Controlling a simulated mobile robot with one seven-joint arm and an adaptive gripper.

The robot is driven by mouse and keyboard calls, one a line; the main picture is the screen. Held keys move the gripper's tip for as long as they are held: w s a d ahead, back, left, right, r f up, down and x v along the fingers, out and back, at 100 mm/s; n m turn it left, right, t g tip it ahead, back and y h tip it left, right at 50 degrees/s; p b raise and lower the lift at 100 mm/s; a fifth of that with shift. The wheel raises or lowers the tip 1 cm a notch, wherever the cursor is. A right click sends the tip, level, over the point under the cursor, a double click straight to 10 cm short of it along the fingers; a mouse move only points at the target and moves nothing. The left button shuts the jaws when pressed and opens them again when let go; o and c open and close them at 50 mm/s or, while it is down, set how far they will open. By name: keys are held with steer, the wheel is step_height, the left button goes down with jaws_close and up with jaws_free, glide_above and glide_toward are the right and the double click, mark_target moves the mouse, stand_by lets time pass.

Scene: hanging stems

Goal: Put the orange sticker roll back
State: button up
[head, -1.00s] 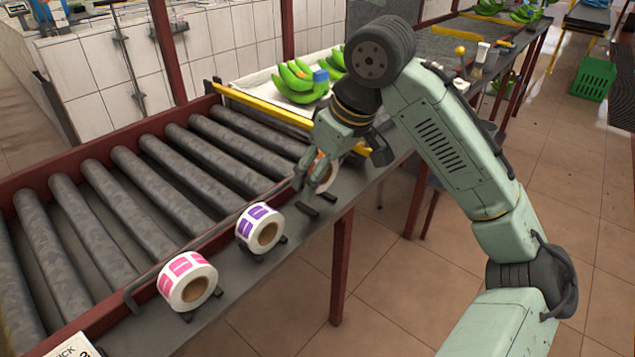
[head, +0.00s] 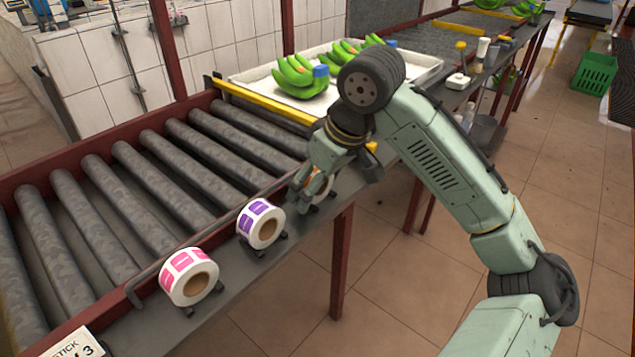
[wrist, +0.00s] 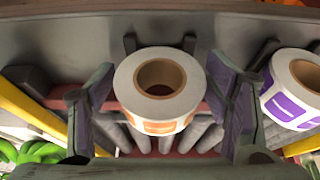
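The orange sticker roll (wrist: 160,127) is a white roll with a brown core and orange labels. In the wrist view it is between the two fingers of my gripper (wrist: 160,85), whose tips meet its left and right edges. Two dark prongs of its holder (wrist: 130,44) show behind the roll; whether it bears fully on them is hard to tell. In the head view my gripper (head: 308,185) is low over the table ledge and hides much of the orange roll (head: 325,188).
A purple sticker roll (head: 260,224) and a pink sticker roll (head: 188,277) sit on holders along the ledge. The purple roll is close beside my gripper. Rollers (head: 145,185) lie behind, with a yellow bar (head: 255,105) and a tray of bananas (head: 430,68) beyond.

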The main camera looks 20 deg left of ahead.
steer(key=shift+o, duration=0.5)
steer(key=shift+d+r, duration=0.15)
steer(key=shift+r, duration=0.35)
steer(key=v, duration=1.1)
steer(key=shift+r, duration=0.15)
steer(key=shift+c, duration=0.3)
